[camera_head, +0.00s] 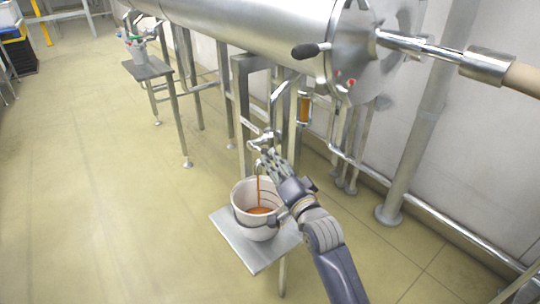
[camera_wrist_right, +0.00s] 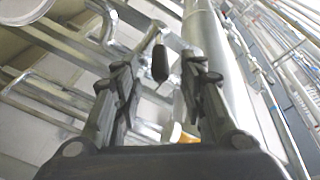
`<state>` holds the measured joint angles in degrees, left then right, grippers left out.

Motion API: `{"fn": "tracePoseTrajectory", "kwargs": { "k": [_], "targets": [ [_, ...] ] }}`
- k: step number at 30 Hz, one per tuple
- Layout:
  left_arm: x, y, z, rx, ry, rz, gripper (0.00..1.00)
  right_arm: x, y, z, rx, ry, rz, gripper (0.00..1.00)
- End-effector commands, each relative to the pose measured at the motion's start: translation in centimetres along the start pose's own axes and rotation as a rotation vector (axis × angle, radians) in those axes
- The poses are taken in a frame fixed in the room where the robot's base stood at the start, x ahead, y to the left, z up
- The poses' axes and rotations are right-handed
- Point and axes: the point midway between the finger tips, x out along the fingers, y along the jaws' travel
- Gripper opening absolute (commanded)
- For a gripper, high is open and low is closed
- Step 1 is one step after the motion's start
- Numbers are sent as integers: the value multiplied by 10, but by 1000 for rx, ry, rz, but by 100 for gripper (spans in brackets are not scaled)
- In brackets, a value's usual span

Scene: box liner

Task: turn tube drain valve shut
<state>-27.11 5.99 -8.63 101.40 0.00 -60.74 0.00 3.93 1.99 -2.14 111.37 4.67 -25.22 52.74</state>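The drain valve (camera_head: 264,141) is a small metal fitting on the pipe under the steel tank. Orange-brown liquid (camera_head: 258,188) runs from below it into a white bucket (camera_head: 240,195), where some has collected. My right gripper (camera_head: 268,160) reaches up beside the bucket with its fingertips close to the valve, partly hiding it. In the right wrist view the two fingers of my right gripper (camera_wrist_right: 158,85) stand apart. A black knob on a metal rod (camera_wrist_right: 160,63) shows between them; I cannot tell which handle it is or whether they touch it. My left gripper is not in view.
The bucket stands on a small metal stand (camera_head: 234,240). A sight glass (camera_head: 304,108) with orange liquid and several pipes are close by on the right. The floor (camera_head: 90,170) on the left is clear.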

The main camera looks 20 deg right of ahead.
Motion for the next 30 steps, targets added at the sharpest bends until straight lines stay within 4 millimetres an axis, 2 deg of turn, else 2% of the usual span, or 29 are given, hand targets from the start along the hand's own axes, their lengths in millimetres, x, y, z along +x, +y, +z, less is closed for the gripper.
{"fn": "tracePoseTrajectory", "kwargs": {
  "k": [3,9,15,23,28,30],
  "targets": [
    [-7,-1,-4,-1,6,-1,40,21,0,0,-2,0,-1,38],
    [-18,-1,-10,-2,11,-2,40,45,0,0,-2,1,-2,38],
    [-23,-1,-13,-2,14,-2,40,54,0,0,-2,0,0,38],
    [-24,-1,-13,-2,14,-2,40,55,0,0,-2,0,0,38],
    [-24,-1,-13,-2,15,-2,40,55,0,0,-2,0,0,0],
    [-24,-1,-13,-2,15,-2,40,54,0,0,-2,0,0,0]
  ]
}}
